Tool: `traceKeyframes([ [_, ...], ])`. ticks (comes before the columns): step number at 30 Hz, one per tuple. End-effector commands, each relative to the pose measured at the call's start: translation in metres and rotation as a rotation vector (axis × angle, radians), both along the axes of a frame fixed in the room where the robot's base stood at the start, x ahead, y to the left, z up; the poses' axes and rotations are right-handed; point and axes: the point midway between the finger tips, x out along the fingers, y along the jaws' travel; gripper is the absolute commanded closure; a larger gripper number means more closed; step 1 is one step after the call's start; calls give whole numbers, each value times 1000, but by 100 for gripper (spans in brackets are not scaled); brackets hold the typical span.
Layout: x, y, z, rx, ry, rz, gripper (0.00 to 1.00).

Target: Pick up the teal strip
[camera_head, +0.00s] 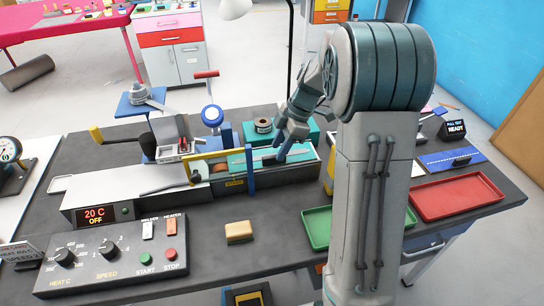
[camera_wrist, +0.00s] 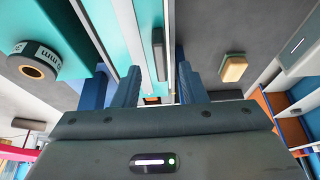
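A long teal strip (camera_head: 236,160) lies flat in the pale channel of the bench machine. It also shows in the wrist view (camera_wrist: 147,14), running lengthwise between pale rails, with a dark bar (camera_wrist: 158,55) on it. My gripper (camera_head: 283,145) is over the right part of this channel, pointing down. In the wrist view its two blue fingers (camera_wrist: 156,80) are apart, with the strip's line passing between them. I see nothing held. The fingertips' height above the strip is hard to judge, and the arm hides part of the channel's right end.
A teal block with a tape roll (camera_head: 263,125) stands behind the channel. A blue upright frame (camera_head: 250,168) and a yellow bar (camera_head: 208,156) stand left of my gripper. A tan block (camera_head: 239,232), green tray (camera_head: 317,227) and red tray (camera_head: 456,190) lie on the bench.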

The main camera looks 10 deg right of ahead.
Motion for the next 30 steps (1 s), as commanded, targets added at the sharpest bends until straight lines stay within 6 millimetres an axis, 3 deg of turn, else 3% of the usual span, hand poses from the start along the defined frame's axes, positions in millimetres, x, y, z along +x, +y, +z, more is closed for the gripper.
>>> traceKeyframes([
  [6,-1,11,-23,0,1,2,62],
  [14,-1,12,-26,0,0,1,62],
  [18,-1,12,-25,0,0,1,100],
  [30,-1,12,-23,1,-1,1,100],
])
